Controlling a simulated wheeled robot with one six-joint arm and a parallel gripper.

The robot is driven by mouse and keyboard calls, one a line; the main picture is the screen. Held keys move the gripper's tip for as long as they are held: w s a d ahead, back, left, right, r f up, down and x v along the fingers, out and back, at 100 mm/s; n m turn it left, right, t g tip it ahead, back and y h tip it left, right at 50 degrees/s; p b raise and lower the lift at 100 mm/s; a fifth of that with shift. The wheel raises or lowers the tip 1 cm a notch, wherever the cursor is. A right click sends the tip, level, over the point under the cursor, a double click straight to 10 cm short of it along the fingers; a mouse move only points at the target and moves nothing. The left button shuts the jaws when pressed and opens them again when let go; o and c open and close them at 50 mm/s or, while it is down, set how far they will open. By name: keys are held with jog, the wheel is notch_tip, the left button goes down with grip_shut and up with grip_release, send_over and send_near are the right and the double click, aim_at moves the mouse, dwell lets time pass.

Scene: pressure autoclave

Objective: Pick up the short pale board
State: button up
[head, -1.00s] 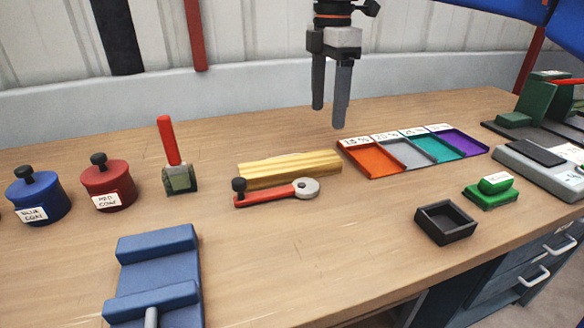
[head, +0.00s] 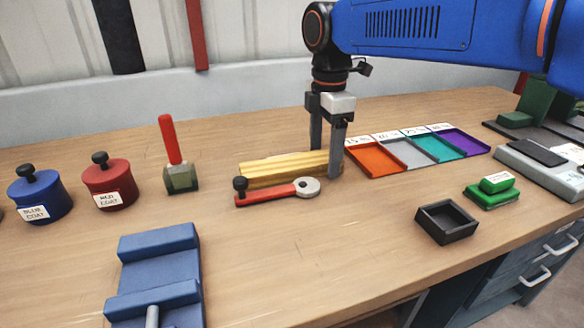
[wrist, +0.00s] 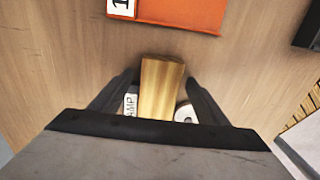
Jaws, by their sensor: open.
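The short pale board (head: 275,168) lies on the bench behind a red-handled tool, with yellowish wood grain. My gripper (head: 327,172) is open at the board's right end, fingers pointing down, the board's end lying between them. In the wrist view the board (wrist: 160,88) runs between the two open fingers, with a gap on each side. The rest of its length is hidden below my gripper's body there.
The red tool (head: 270,194) with a grey ring end lies close in front of the board. Colored trays (head: 374,160) stand just right of my gripper. A black box (head: 446,221) is at front right. A blue vise (head: 158,262) is at front left. Bare bench lies between them.

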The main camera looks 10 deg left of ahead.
jog(key=shift+c, duration=0.4)
jog(key=c, duration=1.2)
jog(key=shift+r, duration=0.1)
